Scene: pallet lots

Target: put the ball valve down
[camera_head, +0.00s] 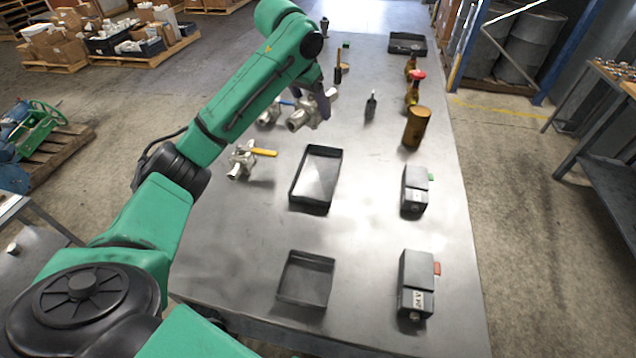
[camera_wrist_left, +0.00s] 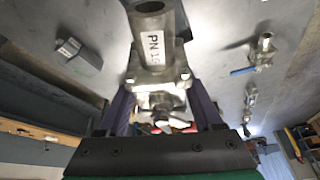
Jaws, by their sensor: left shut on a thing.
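My left gripper (camera_head: 318,97) is shut on a grey metal ball valve (camera_head: 302,117) over the far left half of the steel table (camera_head: 375,240). In the left wrist view the valve (camera_wrist_left: 152,45) sits between the fingers of the gripper (camera_wrist_left: 162,105), with its pipe end towards the top and a white "PN" label on its body. Its height above the table is hard to tell. A ball valve with a yellow handle (camera_head: 241,160) lies nearer on the left side. Another with a blue handle (camera_head: 270,112) lies just left of the held one. My right gripper is out of view.
Two black trays, a farther one (camera_head: 293,193) and a nearer one (camera_head: 283,292), are empty. On the right stand a green-tagged box (camera_head: 414,190), a red-tagged box (camera_head: 415,280), a rusty cylinder (camera_head: 415,128) and bottles (camera_head: 412,95). The near left tabletop is clear.

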